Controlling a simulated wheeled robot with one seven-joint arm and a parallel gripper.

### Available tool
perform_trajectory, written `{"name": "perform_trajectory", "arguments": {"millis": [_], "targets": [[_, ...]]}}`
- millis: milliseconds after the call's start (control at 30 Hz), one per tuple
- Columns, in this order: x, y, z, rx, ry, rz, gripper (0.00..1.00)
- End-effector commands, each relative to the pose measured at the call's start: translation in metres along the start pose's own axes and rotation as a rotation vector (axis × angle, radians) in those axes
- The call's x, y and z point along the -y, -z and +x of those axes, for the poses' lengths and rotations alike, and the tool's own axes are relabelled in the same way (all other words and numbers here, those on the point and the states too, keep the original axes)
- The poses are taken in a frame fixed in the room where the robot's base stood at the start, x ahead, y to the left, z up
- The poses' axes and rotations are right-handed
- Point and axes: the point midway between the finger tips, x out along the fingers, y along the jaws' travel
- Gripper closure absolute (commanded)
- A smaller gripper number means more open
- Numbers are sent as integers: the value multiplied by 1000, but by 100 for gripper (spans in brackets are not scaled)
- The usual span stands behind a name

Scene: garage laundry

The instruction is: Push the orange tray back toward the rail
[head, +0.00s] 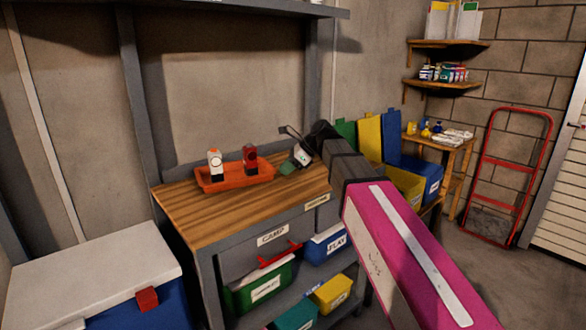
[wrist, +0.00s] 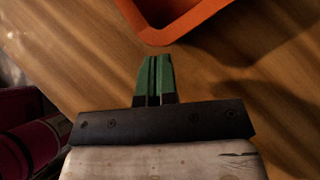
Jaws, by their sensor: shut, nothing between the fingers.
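The orange tray (head: 235,183) lies on the wooden workbench top, left of my gripper. A white bottle-like item with an orange top (head: 215,164) and a red-and-black item (head: 250,158) stand in it. My gripper (head: 286,169) is low over the bench, just right of the tray's right end. In the wrist view its green fingers (wrist: 155,76) are shut together with nothing between them. Their tips point at a rounded corner of the tray (wrist: 158,36), with a small gap visible. A grey rail (head: 180,173) appears to run along the bench's back edge.
The bench top (head: 215,222) is clear in front of the tray. A white-lidded blue cooler (head: 95,265) stands at the left. Colored bins (head: 262,288) sit on shelves below. A grey post (head: 313,95) rises behind the bench. Yellow and blue bins (head: 425,180) stand at the right.

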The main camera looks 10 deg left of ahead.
Motion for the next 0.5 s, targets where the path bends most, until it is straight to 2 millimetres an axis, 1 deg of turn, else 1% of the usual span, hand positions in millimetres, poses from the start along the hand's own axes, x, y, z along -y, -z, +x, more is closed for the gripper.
{"name": "perform_trajectory", "arguments": {"millis": [367, 500], "targets": [[0, -1, 1, 0, 0, 0, 100], [0, -10, 9, 0, -1, -2, 100]]}}
